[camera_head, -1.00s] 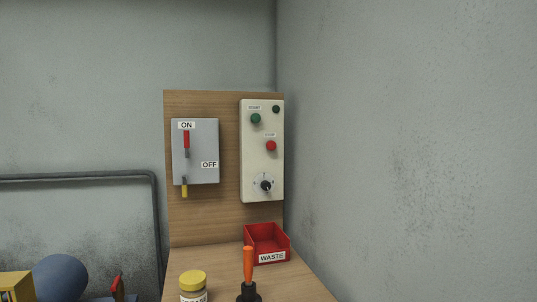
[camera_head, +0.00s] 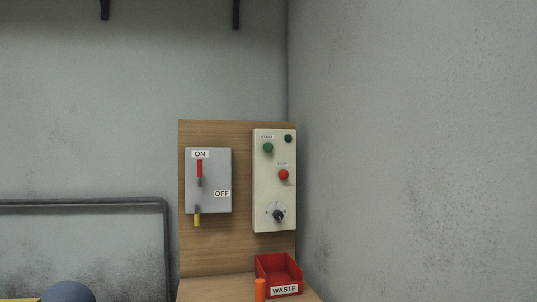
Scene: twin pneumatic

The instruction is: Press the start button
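The green start button (camera_head: 268,148) sits near the top of a cream control panel (camera_head: 262,190), under a small START label (camera_head: 267,137). A small dark round lamp or button (camera_head: 288,139) is to its right. The red stop button (camera_head: 284,174) is below, and a dark rotary knob (camera_head: 278,214) is near the panel's bottom. The panel is fixed to an upright wooden board (camera_head: 240,245). Neither of my grippers shows in the head view.
Left of the panel is a grey switch box (camera_head: 222,170) with a red lever (camera_head: 200,168), ON and OFF labels and a yellow-tipped part (camera_head: 197,219). A red WASTE bin (camera_head: 266,264) and an orange handle (camera_head: 260,289) are below. A wall stands close on the right.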

